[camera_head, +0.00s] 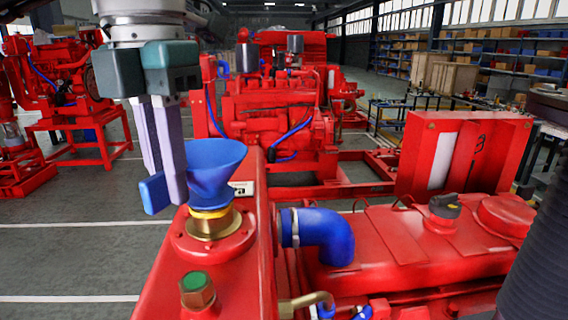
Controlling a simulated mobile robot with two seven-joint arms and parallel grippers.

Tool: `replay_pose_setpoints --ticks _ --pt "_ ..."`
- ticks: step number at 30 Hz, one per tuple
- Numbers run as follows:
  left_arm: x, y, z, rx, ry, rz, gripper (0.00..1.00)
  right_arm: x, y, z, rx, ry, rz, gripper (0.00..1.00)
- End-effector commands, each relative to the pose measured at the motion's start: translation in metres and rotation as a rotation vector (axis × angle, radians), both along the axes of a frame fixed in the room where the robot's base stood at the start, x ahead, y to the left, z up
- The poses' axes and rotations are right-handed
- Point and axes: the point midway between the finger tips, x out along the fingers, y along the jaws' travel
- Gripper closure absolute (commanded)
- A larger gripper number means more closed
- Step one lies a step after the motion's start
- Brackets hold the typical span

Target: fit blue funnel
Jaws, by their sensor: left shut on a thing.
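A blue funnel (212,166), wide mouth up and about upright, stands over a brass filler neck (214,226) on the red housing. A yellow ring (211,212) shows between the funnel's lower end and the neck. The funnel's lower end looks to be at or in the neck's opening; how deep it sits is hidden. My left gripper (165,195) points down just left of the funnel. Its grey fingers are shut on the funnel's side, where a blue block (153,193) shows at the fingertips. My right gripper is not in view.
A green-topped brass plug (197,289) stands in front of the neck. A blue elbow hose (321,235) and a red tank with a black cap (444,207) lie to the right. Other red engines (265,115) stand behind. Grey floor (70,240) is open at left.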

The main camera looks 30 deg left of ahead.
Motion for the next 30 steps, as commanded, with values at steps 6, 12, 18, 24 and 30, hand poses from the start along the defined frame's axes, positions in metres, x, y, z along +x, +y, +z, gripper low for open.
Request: replay_pose_setpoints --ticks 6,12,18,24,30 --pt "0.0001 -0.0002 0.0 -0.001 0.0 0.0 1.0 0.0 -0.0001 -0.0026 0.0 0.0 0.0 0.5" --pt "0.0001 -0.0002 0.0001 0.0 0.0 0.0 0.73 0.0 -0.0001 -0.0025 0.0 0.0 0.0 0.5" --pt "0.0001 -0.0002 0.0 0.0 0.0 0.0 0.51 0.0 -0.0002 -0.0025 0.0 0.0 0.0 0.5" --pt "0.0001 -0.0002 -0.0001 0.0 0.0 0.0 0.49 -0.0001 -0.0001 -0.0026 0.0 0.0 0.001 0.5" --pt "0.0001 -0.0002 -0.0001 0.0 0.0 0.0 0.26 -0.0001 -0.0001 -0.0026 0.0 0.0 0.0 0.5"
